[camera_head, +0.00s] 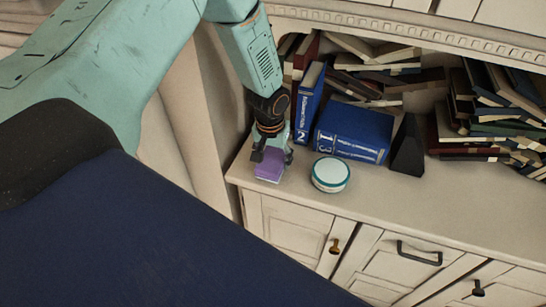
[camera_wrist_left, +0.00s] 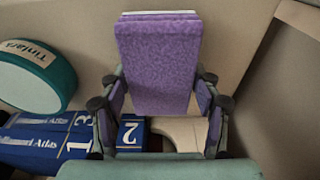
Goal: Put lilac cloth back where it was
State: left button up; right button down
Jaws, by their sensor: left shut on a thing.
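The lilac cloth (camera_head: 270,168) is a small folded block near the left end of the cabinet top. It also shows in the left wrist view (camera_wrist_left: 158,62), with a pale layered edge at its far end. My left gripper (camera_head: 272,150) reaches down from above and is shut on the cloth. In the left wrist view the fingers (camera_wrist_left: 160,100) press on its two sides. I cannot tell whether the cloth touches the cabinet top. My right gripper is not in view.
A round white and teal tin (camera_head: 330,174) stands just right of the cloth. Behind are an upright blue book (camera_head: 309,103), a lying blue atlas (camera_head: 353,130) and a black bookend (camera_head: 407,148). Book piles (camera_head: 490,110) fill the back right. The front strip of the cabinet top (camera_head: 430,205) is clear.

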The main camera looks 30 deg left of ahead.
aim_at(271, 160)
pick_arm(q)
jog(key=shift+w+d, duration=0.15)
jog(key=shift+f, duration=0.1)
jog(key=o, duration=0.9)
jog(key=shift+a, duration=0.4)
jog(key=shift+o, duration=0.6)
jog(key=shift+d, duration=0.35)
jog(key=shift+a+r, duration=0.2)
jog(key=shift+r, duration=0.35)
notch_tip(271, 160, up, 11)
jog(key=s+p, duration=0.1)
jog(key=shift+s+d, duration=0.25)
jog(key=shift+s, duration=0.05)
